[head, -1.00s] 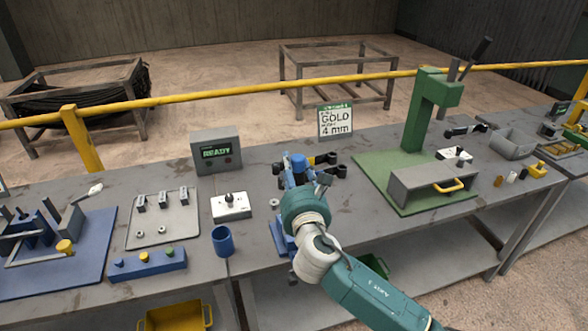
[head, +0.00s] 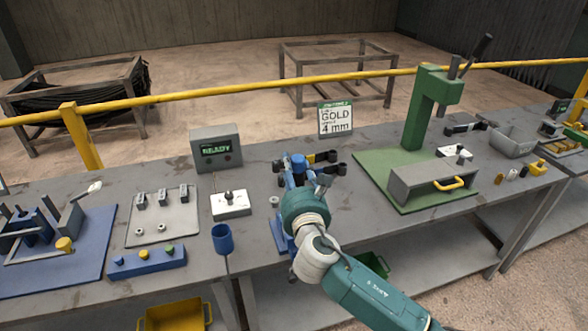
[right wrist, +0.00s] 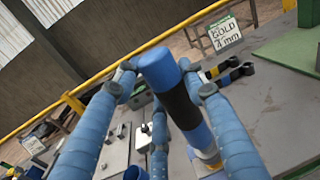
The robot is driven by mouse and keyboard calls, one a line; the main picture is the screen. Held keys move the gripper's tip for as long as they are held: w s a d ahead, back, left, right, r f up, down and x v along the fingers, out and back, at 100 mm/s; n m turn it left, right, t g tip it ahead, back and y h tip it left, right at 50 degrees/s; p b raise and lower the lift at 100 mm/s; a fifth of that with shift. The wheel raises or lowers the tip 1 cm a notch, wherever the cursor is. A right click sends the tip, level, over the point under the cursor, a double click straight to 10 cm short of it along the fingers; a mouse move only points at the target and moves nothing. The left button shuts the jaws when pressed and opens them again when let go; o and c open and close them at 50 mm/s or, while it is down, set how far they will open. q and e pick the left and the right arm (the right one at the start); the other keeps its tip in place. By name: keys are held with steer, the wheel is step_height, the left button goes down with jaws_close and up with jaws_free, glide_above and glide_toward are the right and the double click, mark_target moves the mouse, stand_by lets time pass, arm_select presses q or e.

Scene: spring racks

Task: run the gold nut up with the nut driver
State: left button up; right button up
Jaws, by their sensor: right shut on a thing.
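My right gripper (head: 304,182) is over the front of the bench, its wrist hiding much of what lies below. In the right wrist view its blue fingers (right wrist: 165,82) are closed around a thick blue cylinder with a black band, which looks like the nut driver (right wrist: 180,97). The driver's blue top (head: 299,161) shows just beyond the gripper in the head view. I cannot make out the gold nut. My left gripper is not in view.
A sign reading GOLD 4 mm (head: 335,119) stands behind. Black-handled tools (head: 335,170) lie close by the gripper. To the left are a READY display (head: 216,147), a white switch box (head: 231,205) and a blue cup (head: 222,239). A green press (head: 425,110) stands to the right.

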mark_target(294, 158)
steer(key=shift+s+f+b, duration=0.15)
steer(key=shift+f+b, duration=0.3)
steer(key=shift+f, duration=0.6)
stand_by(2.1)
steer(key=shift+w+r+p, duration=0.2)
steer(key=shift+r+p, duration=0.8)
steer(key=shift+p, duration=0.1)
step_height(294, 158, up, 2)
steer(key=shift+s+r+p, duration=0.1)
steer(key=shift+r+p, duration=0.15)
steer(key=shift+p, duration=0.8)
step_height(294, 158, up, 3)
steer(key=p, duration=0.3)
steer(key=shift+r, duration=0.1)
